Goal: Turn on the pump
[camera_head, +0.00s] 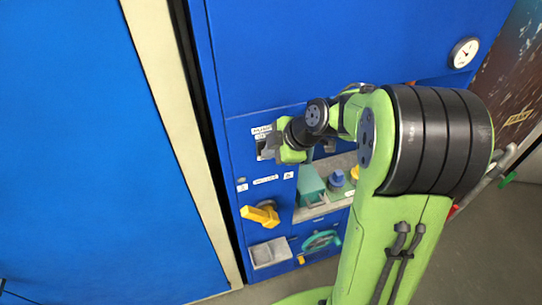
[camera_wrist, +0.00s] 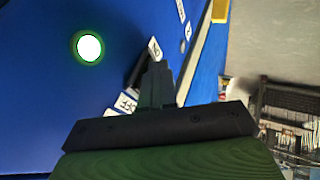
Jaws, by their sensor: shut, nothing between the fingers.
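My gripper (camera_head: 268,147) is at the blue control panel in the head view, close to its upper left labels. In the wrist view my gripper (camera_wrist: 157,72) is shut and empty, its dark fingers pointing towards the blue panel face. A bright round white light with a green rim (camera_wrist: 89,47) shows on the panel, left of the fingers and apart from them. I cannot tell which control is the pump's, or whether the fingers touch the panel. The arm and gripper hide part of the panel.
Below the gripper are a yellow handle (camera_head: 260,215), a grey box (camera_head: 269,253) and a teal handwheel (camera_head: 320,240). A recess holds a teal block (camera_head: 310,185) and a blue-topped fitting (camera_head: 337,178). A gauge (camera_head: 464,53) is at upper right.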

